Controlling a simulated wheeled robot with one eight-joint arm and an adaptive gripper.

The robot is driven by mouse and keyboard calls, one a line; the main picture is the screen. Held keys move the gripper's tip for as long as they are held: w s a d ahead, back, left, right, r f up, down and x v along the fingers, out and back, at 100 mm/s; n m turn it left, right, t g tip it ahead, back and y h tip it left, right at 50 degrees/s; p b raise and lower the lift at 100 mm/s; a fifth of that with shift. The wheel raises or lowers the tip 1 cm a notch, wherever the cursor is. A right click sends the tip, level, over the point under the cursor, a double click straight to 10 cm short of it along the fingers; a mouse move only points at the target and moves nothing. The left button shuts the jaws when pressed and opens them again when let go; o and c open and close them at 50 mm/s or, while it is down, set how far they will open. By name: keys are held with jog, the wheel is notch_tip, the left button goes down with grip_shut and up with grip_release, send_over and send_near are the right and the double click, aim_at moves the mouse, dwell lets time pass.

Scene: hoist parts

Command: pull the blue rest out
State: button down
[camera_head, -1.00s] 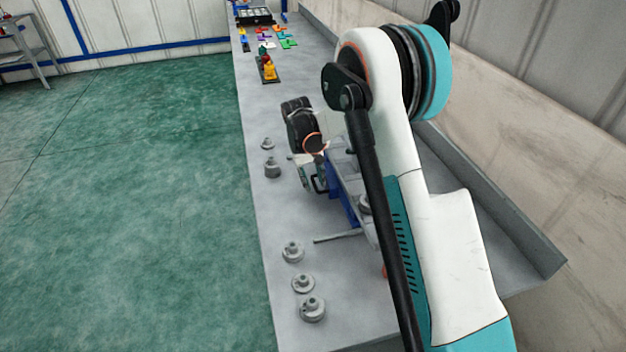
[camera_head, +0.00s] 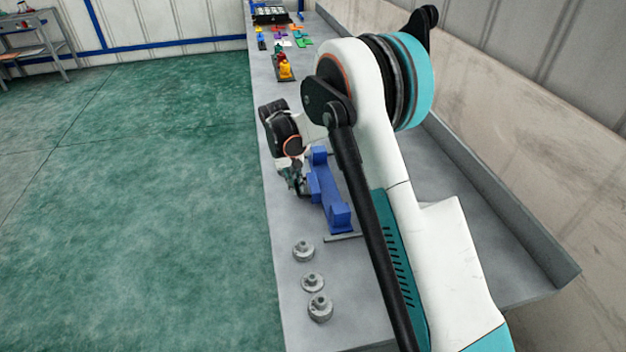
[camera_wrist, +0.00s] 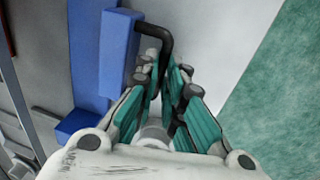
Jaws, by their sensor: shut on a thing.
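The blue rest (camera_head: 326,190) is a long blue block with raised ends, lying over the grey bench in the head view. In the wrist view the blue rest (camera_wrist: 95,50) fills the left side. A black bent handle (camera_wrist: 162,32) comes off its side. My gripper (camera_head: 296,182) is at the rest's left side, near the bench's front edge. In the wrist view my gripper (camera_wrist: 172,85) has its green-padded fingers closed around the handle. The exact grip on the handle is partly hidden between the fingers.
Several grey flanged parts (camera_head: 313,282) stand on the bench (camera_head: 290,325) near its front edge. A grey rod (camera_head: 342,238) lies by the rest's near end. Coloured pieces (camera_head: 284,67) are farther back. The green floor (camera_head: 150,200) left of the bench is clear.

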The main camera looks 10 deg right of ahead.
jog(key=shift+a, duration=0.4)
jog(key=c, duration=1.7)
grip_release()
jog(key=r, duration=0.4)
jog(key=a+r, duration=0.1)
jog(key=r, duration=0.3)
jog(key=a+r, duration=0.1)
jog(key=r, duration=0.2)
jog(key=shift+r, duration=0.4)
